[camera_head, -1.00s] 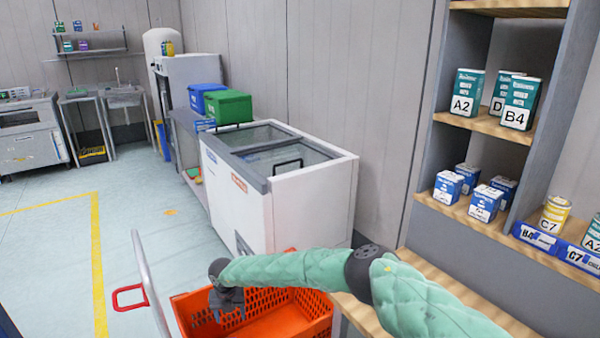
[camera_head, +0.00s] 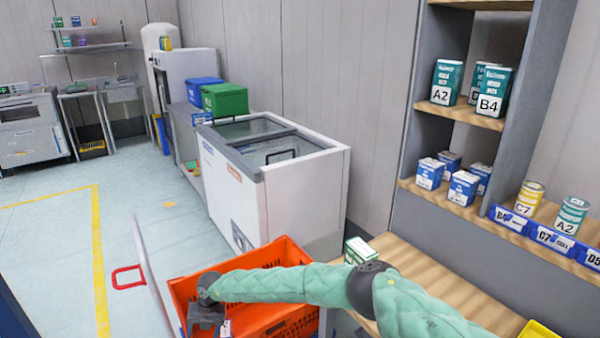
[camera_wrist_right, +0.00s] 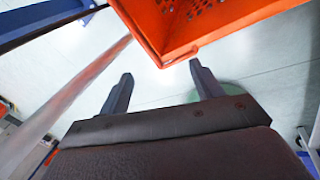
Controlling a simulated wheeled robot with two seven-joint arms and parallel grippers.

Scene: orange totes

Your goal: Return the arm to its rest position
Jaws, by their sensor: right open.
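My right arm, in a green padded sleeve, reaches in from the lower right of the head view. My right gripper (camera_head: 205,318) is at the left front part of the orange tote (camera_head: 285,250), in front of its wall or above it; I cannot tell which. In the right wrist view the two dark fingers of the gripper (camera_wrist_right: 162,88) stand wide apart with nothing between them. The orange tote's corner (camera_wrist_right: 165,50) shows just beyond the fingers. My left gripper is not in view.
A white chest freezer (camera_head: 305,205) stands behind the tote. A wooden shelf unit (camera_head: 470,115) with boxes and cans is at right, above a wooden counter (camera_head: 440,280) holding a small green-white box (camera_head: 358,250).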

